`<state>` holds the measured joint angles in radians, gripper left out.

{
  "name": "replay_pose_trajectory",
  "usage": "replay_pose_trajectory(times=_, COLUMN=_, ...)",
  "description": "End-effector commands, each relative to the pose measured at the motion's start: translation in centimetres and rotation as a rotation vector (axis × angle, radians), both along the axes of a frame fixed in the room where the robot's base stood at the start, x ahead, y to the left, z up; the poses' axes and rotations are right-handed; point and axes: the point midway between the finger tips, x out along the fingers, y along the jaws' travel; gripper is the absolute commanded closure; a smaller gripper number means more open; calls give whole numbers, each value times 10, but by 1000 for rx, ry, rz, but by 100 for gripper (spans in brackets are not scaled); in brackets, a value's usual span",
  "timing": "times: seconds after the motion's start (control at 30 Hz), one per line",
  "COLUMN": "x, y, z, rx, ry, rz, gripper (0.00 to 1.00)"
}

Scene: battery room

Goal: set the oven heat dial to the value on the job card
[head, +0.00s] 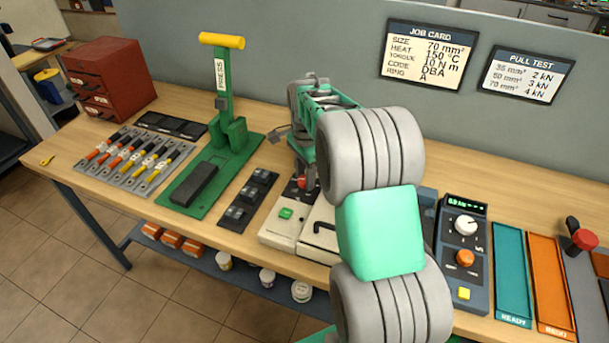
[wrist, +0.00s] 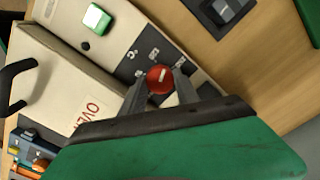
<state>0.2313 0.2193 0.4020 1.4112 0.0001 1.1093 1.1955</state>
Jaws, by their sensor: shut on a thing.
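The job card (head: 428,54) on the back panel reads SIZE 70 mm², HEAT 150 °C, TORQUE 10 N m. The oven (head: 283,231) is a pale box on the bench, partly hidden behind my arm in the head view. Its label is partly covered in the wrist view (wrist: 68,82). The red heat dial (wrist: 160,79) has a short white mark on its face; a sliver of it shows in the head view (head: 301,183). My gripper (wrist: 162,88) is shut on the dial, one finger on each side. The scale marks around the dial are too small to read.
A green button (wrist: 96,18) and a dark door handle (wrist: 14,85) are on the oven. A green press (head: 229,130) stands to the left. A dark tray (head: 248,198) lies between them. An instrument with knobs (head: 465,250) stands to the right.

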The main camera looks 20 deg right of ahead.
Motion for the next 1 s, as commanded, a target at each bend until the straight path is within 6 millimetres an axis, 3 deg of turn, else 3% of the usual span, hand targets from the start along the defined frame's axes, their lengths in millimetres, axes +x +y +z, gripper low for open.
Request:
replay_pose_trajectory(times=0.5, x=0, y=0, z=0, rx=0, ry=0, rz=-462, gripper=100)
replay_pose_trajectory(times=1.0, x=0, y=0, z=0, rx=0, ry=-1, rz=-675, gripper=100)
